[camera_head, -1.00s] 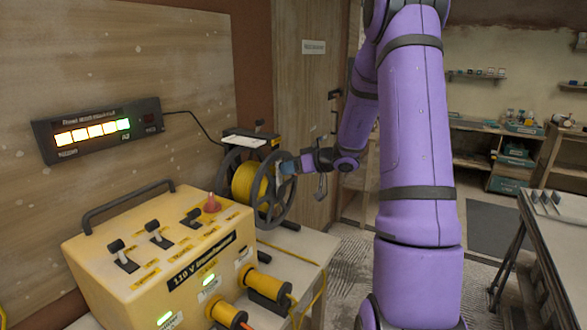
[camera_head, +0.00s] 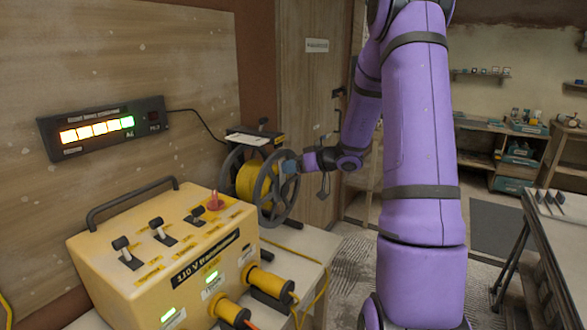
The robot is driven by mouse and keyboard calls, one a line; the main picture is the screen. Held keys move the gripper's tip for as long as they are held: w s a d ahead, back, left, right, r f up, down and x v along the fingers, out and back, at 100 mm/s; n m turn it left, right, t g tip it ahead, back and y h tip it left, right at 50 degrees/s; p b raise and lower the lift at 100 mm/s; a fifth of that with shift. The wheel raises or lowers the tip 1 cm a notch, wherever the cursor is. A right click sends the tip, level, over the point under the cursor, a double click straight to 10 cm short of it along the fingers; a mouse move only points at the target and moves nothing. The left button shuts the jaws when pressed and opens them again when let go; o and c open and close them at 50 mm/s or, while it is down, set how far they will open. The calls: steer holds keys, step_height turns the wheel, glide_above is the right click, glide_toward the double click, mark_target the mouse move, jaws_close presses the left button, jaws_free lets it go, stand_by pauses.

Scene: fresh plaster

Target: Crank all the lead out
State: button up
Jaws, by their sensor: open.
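A cable reel with yellow lead (camera_head: 247,180) wound on its drum stands on the bench beyond the yellow transformer. Its grey spoked wheel (camera_head: 265,207) faces me. My gripper (camera_head: 292,167) is at the upper right of the wheel, close to its rim, at the end of my purple arm. The jaws are open; the fingertips are small and partly hidden, so I cannot tell whether they touch a crank handle. A length of yellow lead (camera_head: 318,290) hangs down at the bench's right edge.
The yellow 110 V transformer (camera_head: 205,262) fills the near left, with switches on top and yellow plugs (camera_head: 268,281) in its front. A lit display (camera_head: 100,128) is on the wooden wall. A metal table (camera_head: 565,225) stands at the right. Shelving (camera_head: 500,155) is at the back.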

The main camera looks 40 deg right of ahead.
steer(key=v, duration=1)
steer(key=shift+s, duration=0.3)
steer(key=shift+d, duration=0.1)
steer(key=s+a+r+g, duration=0.2)
steer(key=a+r, duration=0.1)
steer(key=a, duration=0.4)
steer(key=s+a+r+n+g+y, duration=0.1)
steer(key=s+a+r+g, duration=0.15)
steer(key=a, duration=0.45)
steer(key=s+a+r+g, duration=0.2)
steer(key=a+g, duration=0.1)
steer(key=a, duration=0.4)
steer(key=s+a+r+m+h, duration=0.1)
steer(key=s+a+r+h, duration=0.1)
steer(key=s, duration=0.6)
steer(key=s+a+r+m+h, duration=0.1)
steer(key=s+a+r+h, duration=0.1)
steer(key=s+a+h, duration=0.3)
steer(key=s, duration=0.3)
steer(key=shift+a+r+t, duration=0.15)
steer(key=shift+r+t, duration=0.2)
